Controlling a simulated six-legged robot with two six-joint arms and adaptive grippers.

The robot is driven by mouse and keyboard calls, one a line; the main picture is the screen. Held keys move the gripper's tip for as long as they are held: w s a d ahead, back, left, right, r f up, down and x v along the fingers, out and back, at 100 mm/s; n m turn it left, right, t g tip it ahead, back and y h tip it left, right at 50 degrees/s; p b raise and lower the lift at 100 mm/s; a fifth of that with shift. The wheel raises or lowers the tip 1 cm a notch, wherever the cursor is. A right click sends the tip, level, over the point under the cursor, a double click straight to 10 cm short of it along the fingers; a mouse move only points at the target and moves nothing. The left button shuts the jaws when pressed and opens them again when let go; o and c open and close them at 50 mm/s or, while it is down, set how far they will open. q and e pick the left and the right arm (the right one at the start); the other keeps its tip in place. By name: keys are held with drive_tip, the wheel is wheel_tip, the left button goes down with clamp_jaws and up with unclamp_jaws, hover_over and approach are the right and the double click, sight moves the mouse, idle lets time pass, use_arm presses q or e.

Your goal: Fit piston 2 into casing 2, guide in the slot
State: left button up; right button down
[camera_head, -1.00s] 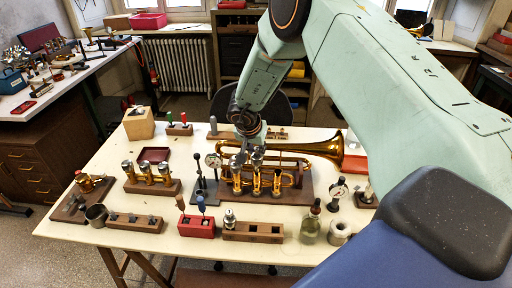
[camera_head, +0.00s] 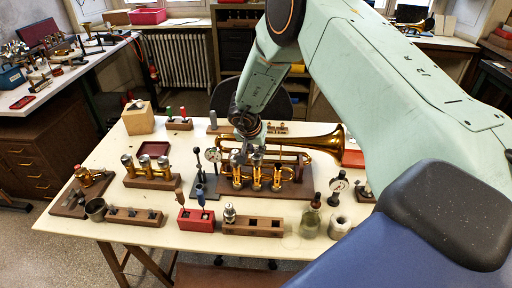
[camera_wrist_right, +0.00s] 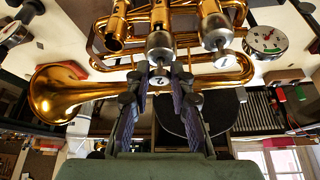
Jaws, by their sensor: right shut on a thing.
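The brass trumpet (camera_head: 308,141) lies on a dark wooden stand at the middle of the table, its valve casings upright. In the right wrist view, which is upside down, my right gripper (camera_wrist_right: 158,82) is shut on piston 2 (camera_wrist_right: 160,48), a silver piece whose top is marked 2. Piston 2 is in line with the middle casing, casing 2 (camera_wrist_right: 160,14), and appears to meet its mouth. How deep it sits, the guide and the slot cannot be made out. A neighbouring silver-topped casing (camera_wrist_right: 217,30) is beside it; the other neighbour (camera_wrist_right: 115,34) is bare brass. My left gripper is not in view.
A dial gauge (camera_head: 213,157) and black-handled lever stand close left of the trumpet. In front are a red tool block (camera_head: 196,222), a wooden block (camera_head: 262,228) with a silver piston (camera_head: 229,213), and a glass bottle (camera_head: 310,222). The table's left middle has bare patches.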

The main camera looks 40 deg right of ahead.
drive_tip(key=shift+f, duration=0.65)
drive_tip(key=c, duration=1.1)
unclamp_jaws()
drive_tip(key=v, duration=1.2)
drive_tip(key=shift+r, duration=0.1)
